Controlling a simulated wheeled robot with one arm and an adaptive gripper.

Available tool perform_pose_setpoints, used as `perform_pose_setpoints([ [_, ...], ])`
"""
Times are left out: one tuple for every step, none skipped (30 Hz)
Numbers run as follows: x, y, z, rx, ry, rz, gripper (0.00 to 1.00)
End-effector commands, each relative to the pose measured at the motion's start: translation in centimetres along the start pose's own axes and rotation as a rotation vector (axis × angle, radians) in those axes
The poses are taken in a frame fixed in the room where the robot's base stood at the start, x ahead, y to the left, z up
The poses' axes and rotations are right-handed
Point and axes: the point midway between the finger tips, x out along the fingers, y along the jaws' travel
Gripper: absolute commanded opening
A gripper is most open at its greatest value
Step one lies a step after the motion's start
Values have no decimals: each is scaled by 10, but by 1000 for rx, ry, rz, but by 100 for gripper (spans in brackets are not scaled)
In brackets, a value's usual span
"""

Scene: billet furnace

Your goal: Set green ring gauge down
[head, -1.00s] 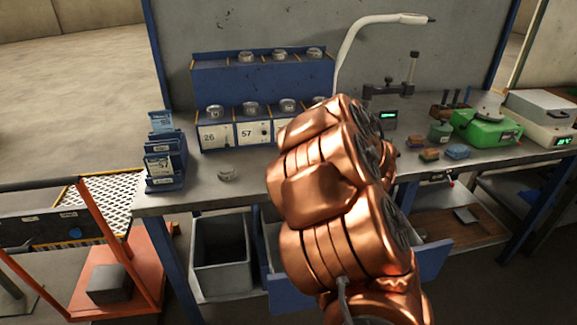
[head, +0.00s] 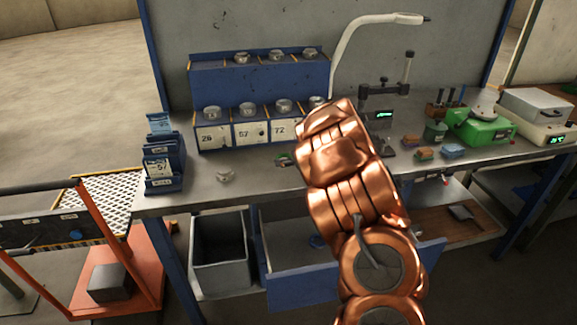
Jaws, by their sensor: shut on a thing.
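I cannot tell whether the ring touches the bench.
A blue rack (head: 258,75) with several metal pieces stands behind. A blue drawer (head: 315,290) hangs open below. A microscope-like stand (head: 405,80) and green scale (head: 485,127) are right.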

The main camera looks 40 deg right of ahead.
Motion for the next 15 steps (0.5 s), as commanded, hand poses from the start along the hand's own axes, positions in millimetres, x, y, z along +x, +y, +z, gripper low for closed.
perform_pose_setpoints([
  [2,0,4,1,-1,0,18],
  [4,0,8,1,-3,0,18],
  [6,0,13,3,-3,0,18],
  [8,0,16,3,-3,1,18],
  [10,0,19,2,-3,1,18],
  [12,1,23,4,-3,1,18],
  [13,0,26,3,-3,1,18],
  [14,0,28,2,-3,1,18],
  [15,0,29,2,-3,1,18],
  [15,0,30,2,-2,1,18],
  [16,0,30,1,-2,1,18],
  [16,0,30,1,-1,1,18],
  [16,0,30,1,-1,2,18],
  [16,0,30,0,-1,2,18],
  [16,0,30,0,-1,1,18],
])
